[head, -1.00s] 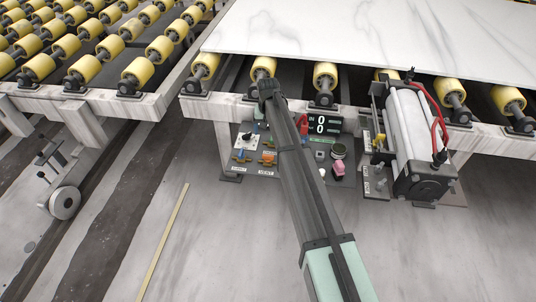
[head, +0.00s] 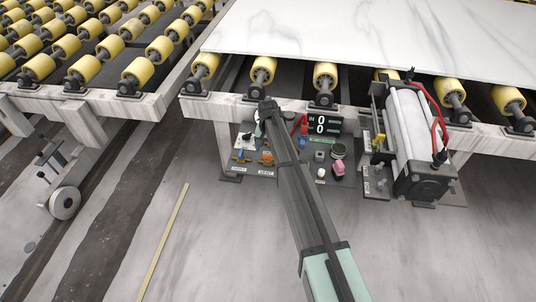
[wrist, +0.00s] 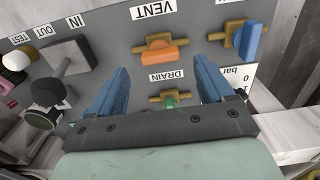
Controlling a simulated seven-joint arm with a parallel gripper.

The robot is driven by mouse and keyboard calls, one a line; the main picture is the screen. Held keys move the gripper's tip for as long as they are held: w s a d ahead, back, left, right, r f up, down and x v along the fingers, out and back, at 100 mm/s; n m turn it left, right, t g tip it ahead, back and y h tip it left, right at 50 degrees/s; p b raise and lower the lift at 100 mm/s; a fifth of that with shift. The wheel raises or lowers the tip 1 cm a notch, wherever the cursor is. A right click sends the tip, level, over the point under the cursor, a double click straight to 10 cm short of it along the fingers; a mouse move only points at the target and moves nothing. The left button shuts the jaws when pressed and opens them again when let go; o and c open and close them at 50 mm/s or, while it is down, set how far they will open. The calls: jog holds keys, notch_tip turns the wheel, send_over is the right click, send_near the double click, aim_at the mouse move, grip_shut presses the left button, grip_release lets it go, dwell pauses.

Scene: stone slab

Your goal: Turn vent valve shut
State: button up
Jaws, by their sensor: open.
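The vent valve, with an orange handle (wrist: 160,52) on a brass body, is on the grey panel beside the VENT label (wrist: 155,12). Its handle lies roughly along its brass body. It also shows in the head view (head: 267,158), left of my arm. My gripper (wrist: 160,64) is open, its two blue fingers apart and pointing at the panel. The orange handle lies just past the fingertips, between their lines, with nothing held. A green-handled valve (wrist: 171,100) by the DRAIN label (wrist: 167,75) shows between the fingers, partly hidden by the gripper body. The fingers are not clearly visible in the head view.
A blue-handled valve (wrist: 249,40) stands close to the right finger, its handle across its brass body. A black knob (wrist: 48,92) and a metal lever are at the left.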

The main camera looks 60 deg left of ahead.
aim_at(268, 155)
jog(key=shift+f, duration=2.05)
jog(key=shift+c, duration=0.3)
jog(key=c, duration=1)
